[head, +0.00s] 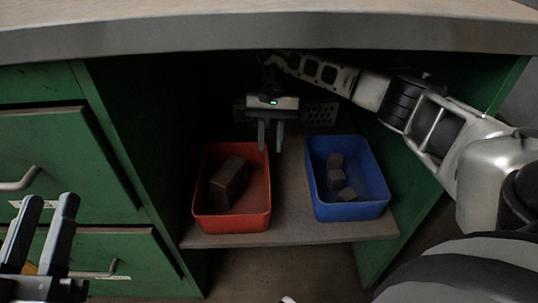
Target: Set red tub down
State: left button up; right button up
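The red tub (245,218) stands on the shelf (290,200) inside the green cabinet, on the left, with a brown-grey block (229,182) in it. It looks upright and resting on the shelf. My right gripper (271,150) points down at the tub's rear right corner. Its two fingers are apart with a gap between them, near the tub's right wall; I see no firm hold on the rim. My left gripper (52,199) is at the lower left, outside the cabinet, open and empty, in front of the drawers.
A blue tub (350,211) with several small grey blocks (336,173) stands right of the red tub, with a strip of bare shelf between. The countertop (270,28) hangs above. Green drawers (60,160) are at left, and the cabinet's right wall (400,180) is beside the blue tub.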

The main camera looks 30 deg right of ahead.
pick_arm(q)
jog(key=shift+s+f+n+g+y, duration=0.1)
jog(key=shift+f+n+g+y, duration=0.35)
jog(key=shift+f, duration=0.25)
pick_arm(e)
jog(key=shift+v, duration=1.15)
